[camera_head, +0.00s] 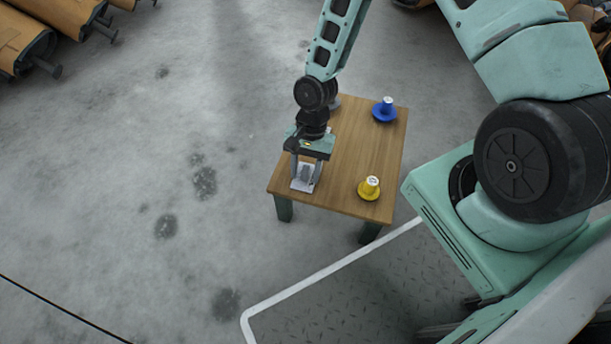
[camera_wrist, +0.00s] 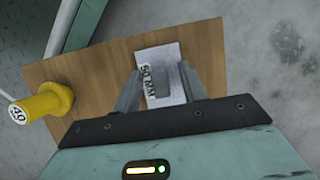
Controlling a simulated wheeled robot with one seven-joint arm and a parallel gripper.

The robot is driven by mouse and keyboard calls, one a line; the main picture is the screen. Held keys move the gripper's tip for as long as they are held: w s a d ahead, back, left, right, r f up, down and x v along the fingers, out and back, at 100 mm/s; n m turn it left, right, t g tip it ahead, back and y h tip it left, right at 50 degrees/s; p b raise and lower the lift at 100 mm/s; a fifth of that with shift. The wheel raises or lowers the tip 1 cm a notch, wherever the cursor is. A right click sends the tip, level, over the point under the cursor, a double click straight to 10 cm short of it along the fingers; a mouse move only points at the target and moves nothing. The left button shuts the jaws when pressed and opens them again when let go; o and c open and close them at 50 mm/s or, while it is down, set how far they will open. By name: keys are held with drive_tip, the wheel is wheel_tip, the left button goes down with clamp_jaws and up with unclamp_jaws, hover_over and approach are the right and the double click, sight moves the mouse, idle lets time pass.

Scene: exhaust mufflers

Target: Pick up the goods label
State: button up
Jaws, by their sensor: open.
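The goods label is a small white card (camera_head: 304,184) with dark print, lying on the wooden table (camera_head: 350,170) near its front left corner. In the wrist view the label (camera_wrist: 169,54) shows the text "50 MM" and a grey raised piece on it. My gripper (camera_head: 307,178) points down over the label. In the wrist view its two fingers (camera_wrist: 159,92) stand apart, one on each side of the label's lower part. The gripper is open. Whether the fingertips touch the label or table is unclear.
A yellow knob-shaped piece (camera_head: 369,189) stands on the table to the right of the label. A blue one (camera_head: 384,110) stands at the far right corner. Brown mufflers (camera_head: 25,40) lie at the upper left. The table's middle is clear.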

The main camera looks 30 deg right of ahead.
drive_tip(key=shift+c, duration=0.3)
clamp_jaws()
